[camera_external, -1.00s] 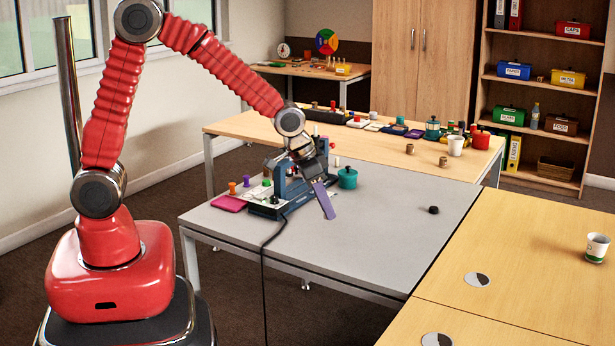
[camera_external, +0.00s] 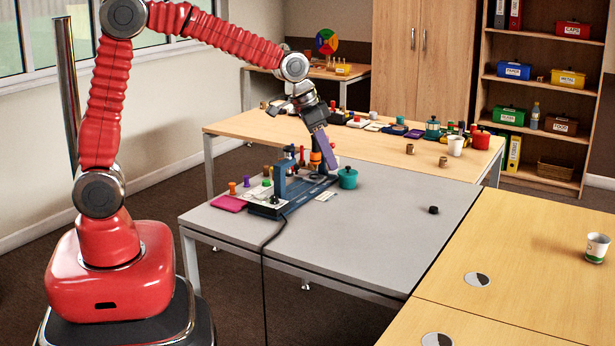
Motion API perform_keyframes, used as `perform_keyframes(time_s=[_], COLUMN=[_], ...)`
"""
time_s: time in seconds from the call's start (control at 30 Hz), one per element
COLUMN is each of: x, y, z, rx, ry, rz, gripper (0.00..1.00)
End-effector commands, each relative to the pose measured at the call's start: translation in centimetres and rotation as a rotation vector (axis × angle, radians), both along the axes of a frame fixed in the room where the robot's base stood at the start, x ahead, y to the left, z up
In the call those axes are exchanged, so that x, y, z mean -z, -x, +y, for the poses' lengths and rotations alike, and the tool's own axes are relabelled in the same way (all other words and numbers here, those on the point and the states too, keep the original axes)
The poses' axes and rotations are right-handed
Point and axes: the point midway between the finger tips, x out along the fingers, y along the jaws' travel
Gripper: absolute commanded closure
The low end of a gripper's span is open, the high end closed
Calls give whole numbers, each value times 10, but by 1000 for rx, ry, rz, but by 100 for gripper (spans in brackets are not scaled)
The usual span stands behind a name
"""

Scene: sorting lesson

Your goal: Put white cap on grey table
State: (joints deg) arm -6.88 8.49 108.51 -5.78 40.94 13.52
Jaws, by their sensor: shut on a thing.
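My gripper (camera_external: 329,168) has a purple finger pointing down over the back of the grey table (camera_external: 365,235), left of a teal pot. It is shut on a small pale thing at its tip, which looks like the white cap; the fingers hide most of it. I cannot tell whether the cap touches what is below it. The front and middle of the grey table are bare, apart from a small black round piece (camera_external: 433,210) at the right.
A blue apparatus (camera_external: 290,198) with coloured knobs stands just left of my gripper. The teal pot (camera_external: 347,178) is close on the right. A magenta pad (camera_external: 229,203) lies at the left edge. The wooden table behind holds several small objects.

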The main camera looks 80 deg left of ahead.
Motion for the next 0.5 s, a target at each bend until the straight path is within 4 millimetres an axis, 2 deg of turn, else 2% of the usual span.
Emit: perform_keyframes(time_s=[0.3,0.5], x=[-1,-2], y=[-17,-21], z=[83,141], rx=[82,152], ry=[1,1], rz=[0,0], gripper=[100,100])
